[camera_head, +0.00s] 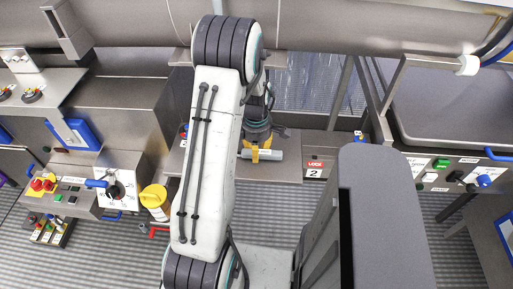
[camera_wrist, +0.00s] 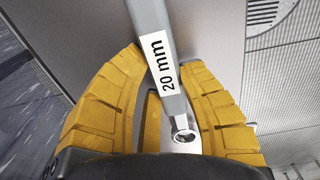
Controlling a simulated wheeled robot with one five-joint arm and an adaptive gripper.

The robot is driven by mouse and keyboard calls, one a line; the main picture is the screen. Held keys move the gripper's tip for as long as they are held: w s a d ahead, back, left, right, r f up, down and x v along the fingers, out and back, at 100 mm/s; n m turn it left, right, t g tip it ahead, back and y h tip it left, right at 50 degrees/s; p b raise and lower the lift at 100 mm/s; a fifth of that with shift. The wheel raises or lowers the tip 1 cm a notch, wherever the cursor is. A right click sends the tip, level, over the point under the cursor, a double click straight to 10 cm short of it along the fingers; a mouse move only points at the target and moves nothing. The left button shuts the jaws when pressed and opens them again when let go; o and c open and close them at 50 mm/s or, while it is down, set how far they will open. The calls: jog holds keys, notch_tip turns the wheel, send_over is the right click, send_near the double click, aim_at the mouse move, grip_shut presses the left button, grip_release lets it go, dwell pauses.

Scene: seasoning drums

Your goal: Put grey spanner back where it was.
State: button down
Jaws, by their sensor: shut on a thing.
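The grey spanner (camera_wrist: 175,103) lies between the yellow fingers of my gripper (camera_wrist: 170,85) in the wrist view. It carries a white "20 mm" label, and its ring end is near the palm. Its other end runs out of the top of the picture. My gripper (camera_head: 262,152) is shut on it. In the head view the gripper is above the grey shelf in the middle, and a short light-grey part of the spanner (camera_head: 277,155) shows beside the yellow finger. Whether the spanner touches the shelf is unclear.
The grey shelf (camera_head: 285,172) bears a red label and a "2" plate (camera_head: 313,173). A control box with a black knob (camera_head: 114,190) and a yellow cylinder (camera_head: 152,196) are at left. A switch panel (camera_head: 450,175) is at right. Ribbed floor lies in front.

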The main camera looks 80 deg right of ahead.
jog(key=shift+f, duration=0.25)
jog(key=c, duration=0.9)
grip_release()
notch_tip(320, 180, up, 9)
jog(key=shift+r+b, duration=0.2)
jog(key=shift+b, duration=0.2)
jog(key=shift+a+r+b, duration=0.15)
jog(key=shift+r+b, duration=0.6)
jog(key=shift+r, duration=0.65)
